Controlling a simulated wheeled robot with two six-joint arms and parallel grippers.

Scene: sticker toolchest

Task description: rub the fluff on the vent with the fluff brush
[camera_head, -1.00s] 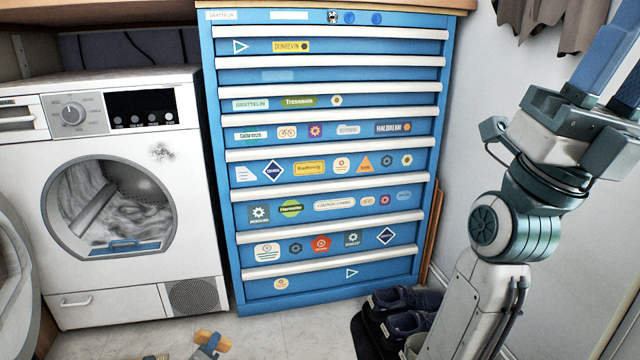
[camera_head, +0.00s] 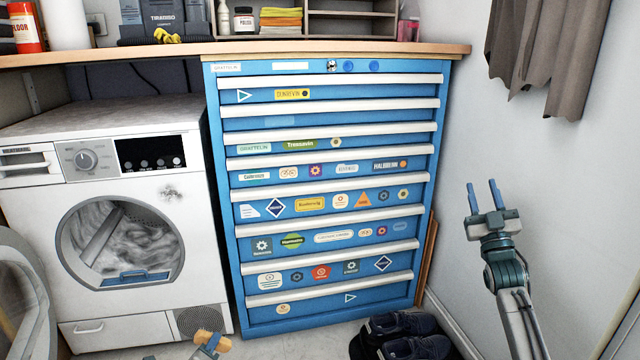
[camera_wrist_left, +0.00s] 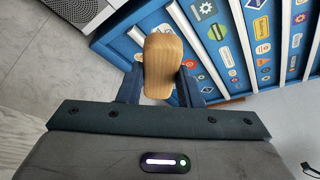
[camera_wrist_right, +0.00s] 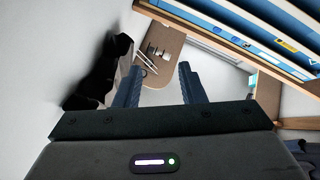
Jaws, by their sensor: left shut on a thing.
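The fluff brush shows as a rounded wooden piece (camera_wrist_left: 163,66) between the fingers of my left gripper (camera_wrist_left: 160,82), which is shut on it. In the head view the brush (camera_head: 210,342) is at the bottom edge, in front of the dryer and low; its bristles are not visible. A dark square vent grille (camera_head: 202,320) is at the dryer's lower right. A grey fluffy patch (camera_head: 172,192) marks the dryer's white front, upper right of the door; I cannot tell fluff on the grille. My right gripper (camera_head: 482,184) is open and empty, by the right wall.
The white dryer (camera_head: 110,330) has an open round door at left. A blue drawer chest (camera_head: 330,125) with stickers stands right of it. Dark shoes (camera_head: 405,335) are on the floor at right. A wooden worktop (camera_head: 330,50) with supplies runs above; a grey cloth (camera_head: 535,60) hangs at right.

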